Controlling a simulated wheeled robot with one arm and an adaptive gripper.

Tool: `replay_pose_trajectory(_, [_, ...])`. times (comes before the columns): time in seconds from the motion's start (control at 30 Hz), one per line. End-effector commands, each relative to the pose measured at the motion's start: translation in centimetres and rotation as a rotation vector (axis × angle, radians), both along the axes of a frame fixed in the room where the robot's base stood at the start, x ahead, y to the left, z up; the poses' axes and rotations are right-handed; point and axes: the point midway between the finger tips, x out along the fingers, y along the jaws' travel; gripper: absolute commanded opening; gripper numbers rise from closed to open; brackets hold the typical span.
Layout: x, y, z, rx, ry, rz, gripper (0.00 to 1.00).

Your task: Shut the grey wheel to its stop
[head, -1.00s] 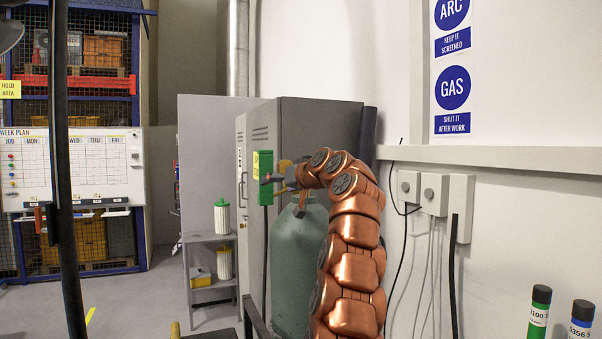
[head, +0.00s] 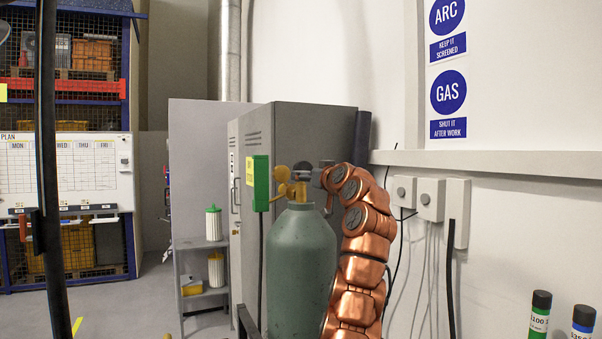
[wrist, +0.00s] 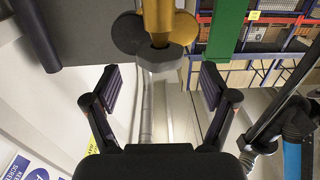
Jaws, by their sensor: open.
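The grey wheel (head: 304,167) is a dark disc on top of the brass valve (head: 297,189) of a green gas cylinder (head: 302,260). In the wrist view the wheel (wrist: 160,58) sits at the end of the brass stem, centred between my two fingers but seemingly just beyond their tips. My gripper (wrist: 160,86) is open, with nothing between its pads. In the head view my gripper (head: 327,175) is right of the wheel, partly hidden by my copper arm. I cannot tell the wheel's turn from its stop.
A green box (head: 261,183) stands close left of the valve. A grey cabinet (head: 290,125) is behind the cylinder. Wall boxes with cables (head: 430,199) are to the right. A small shelf (head: 203,285) holds white canisters.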

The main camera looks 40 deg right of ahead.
Motion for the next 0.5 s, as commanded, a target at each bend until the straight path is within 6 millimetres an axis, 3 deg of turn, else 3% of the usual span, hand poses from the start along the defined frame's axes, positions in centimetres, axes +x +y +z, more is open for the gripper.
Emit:
replay_pose_trajectory(0.23, [3.4,-1.0,0.4,0.002,0.004,0.003,0.84])
replay_pose_trajectory(0.5, [5.2,-1.6,0.1,0.001,0.001,0.002,0.84])
